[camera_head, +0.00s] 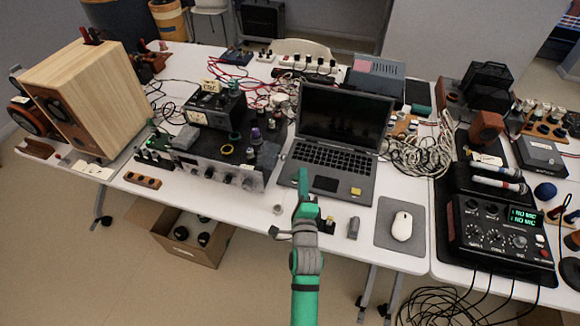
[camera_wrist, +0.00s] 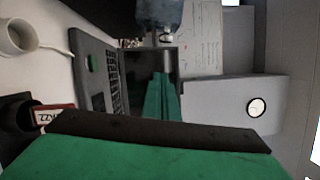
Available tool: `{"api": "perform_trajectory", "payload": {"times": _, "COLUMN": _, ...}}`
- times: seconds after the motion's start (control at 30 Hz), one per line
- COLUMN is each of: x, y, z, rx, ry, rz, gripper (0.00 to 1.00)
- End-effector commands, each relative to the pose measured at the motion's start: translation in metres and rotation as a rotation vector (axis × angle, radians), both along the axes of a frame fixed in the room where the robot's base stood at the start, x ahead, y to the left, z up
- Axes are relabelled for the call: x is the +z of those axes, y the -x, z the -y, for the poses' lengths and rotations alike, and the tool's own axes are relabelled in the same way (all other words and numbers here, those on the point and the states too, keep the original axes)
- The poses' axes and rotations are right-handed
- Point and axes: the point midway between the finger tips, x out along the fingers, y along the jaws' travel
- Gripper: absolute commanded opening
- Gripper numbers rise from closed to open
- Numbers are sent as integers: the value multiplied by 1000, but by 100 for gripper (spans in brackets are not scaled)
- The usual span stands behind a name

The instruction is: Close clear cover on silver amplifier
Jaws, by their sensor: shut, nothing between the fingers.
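A wide dark amplifier with a silver knobbed front (camera_head: 218,172) stands left of the laptop, with small items on top. Which unit the task calls the silver amplifier is not certain. I cannot make out a clear cover in either view. My gripper (camera_head: 303,178) is green, shut and empty, in front of the laptop's left keyboard edge and right of the amplifier. In the wrist view, the green fingers (camera_wrist: 161,98) lie together, touching nothing that I can see.
An open laptop (camera_head: 330,170) stands just beyond my gripper; it also shows in the wrist view (camera_wrist: 94,72). A white mouse (camera_head: 402,226) lies on a grey pad to the right. A wooden speaker (camera_head: 85,95) stands left. Cables and small devices crowd the table.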

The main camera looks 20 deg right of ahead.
Motion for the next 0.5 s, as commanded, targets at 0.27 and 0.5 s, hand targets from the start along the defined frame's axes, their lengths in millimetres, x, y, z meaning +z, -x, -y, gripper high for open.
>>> {"api": "perform_trajectory", "payload": {"times": 0.27, "x": 4, "y": -32, "z": -1, "rx": 1, "ry": 1, "rz": 0, "gripper": 0}}
{"api": "perform_trajectory", "payload": {"times": 0.5, "x": 8, "y": -41, "z": -18, "rx": 1, "ry": 1, "rz": 0, "gripper": 0}}
